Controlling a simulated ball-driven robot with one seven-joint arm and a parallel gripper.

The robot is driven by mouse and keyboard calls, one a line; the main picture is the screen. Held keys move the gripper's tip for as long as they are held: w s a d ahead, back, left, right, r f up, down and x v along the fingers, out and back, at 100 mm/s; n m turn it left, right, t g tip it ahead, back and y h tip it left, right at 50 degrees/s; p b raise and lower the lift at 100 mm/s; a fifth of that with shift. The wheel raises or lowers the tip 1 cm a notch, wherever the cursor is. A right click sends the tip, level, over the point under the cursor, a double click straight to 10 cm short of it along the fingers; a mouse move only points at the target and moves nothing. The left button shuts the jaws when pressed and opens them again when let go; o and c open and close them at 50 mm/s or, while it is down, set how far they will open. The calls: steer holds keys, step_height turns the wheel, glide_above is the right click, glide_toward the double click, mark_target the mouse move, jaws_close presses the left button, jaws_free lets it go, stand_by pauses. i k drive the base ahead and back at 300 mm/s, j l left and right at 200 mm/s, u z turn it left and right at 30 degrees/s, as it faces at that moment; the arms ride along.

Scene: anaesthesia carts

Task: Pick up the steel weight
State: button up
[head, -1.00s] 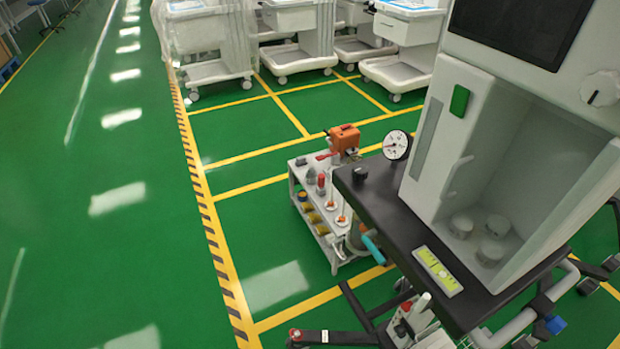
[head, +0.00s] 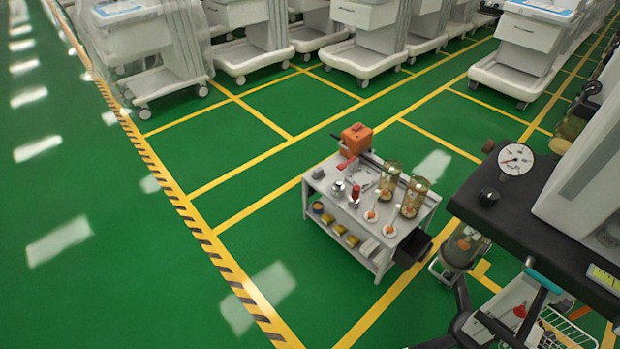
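A small silver object (head: 338,188) stands on the top of a low light-grey cart (head: 326,184) in the middle of the head view. It may be the steel weight, but it is too small to be sure. A small red item (head: 355,194) stands just to its right. My gripper is not in view.
The cart top also holds an orange box (head: 356,138), glass jars (head: 413,197) and white discs with orange knobs (head: 371,214). A black-topped machine with a gauge (head: 515,159) stands at right. Green floor is clear left of the cart; white carts (head: 361,57) line the back.

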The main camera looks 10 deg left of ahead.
mark_target(338, 188)
steer(key=i+j, duration=0.25)
steer(key=j, duration=0.15)
steer(key=i+j, duration=0.55)
steer(key=j, duration=0.25)
steer(key=i+j, duration=0.25)
steer(key=j, duration=0.15)
steer(key=i+j, duration=0.5)
steer(key=i, duration=0.2)
steer(key=i+j, duration=0.15)
steer(key=i, duration=0.2)
steer(key=i+j, duration=0.2)
steer(key=i, duration=0.2)
